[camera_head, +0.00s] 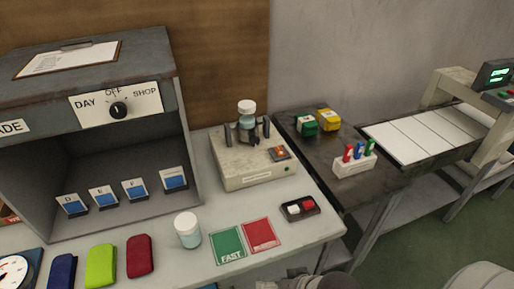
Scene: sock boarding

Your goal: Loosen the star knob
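No knob that is clearly star-shaped can be made out. A cream bench device (258,172) has dark upright posts around a white-capped jar (247,115). A small dark part (254,138) shows below the jar, too small to identify. A round black selector knob (118,110) sits on the white DAY/OFF/SHOP plate of the grey cabinet. A dark grey piece of my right arm, perhaps the gripper body (320,280), shows at the bottom edge, in front of the bench and apart from the device. Its fingertips are hidden. My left gripper is out of view.
A white-capped jar (187,230), a green FAST card (227,245), a red card (261,234) and a black switch box (299,208) lie on the bench. Coloured pouches (101,266) lie at front left. A dark side table (350,185) holds a marker rack (354,164).

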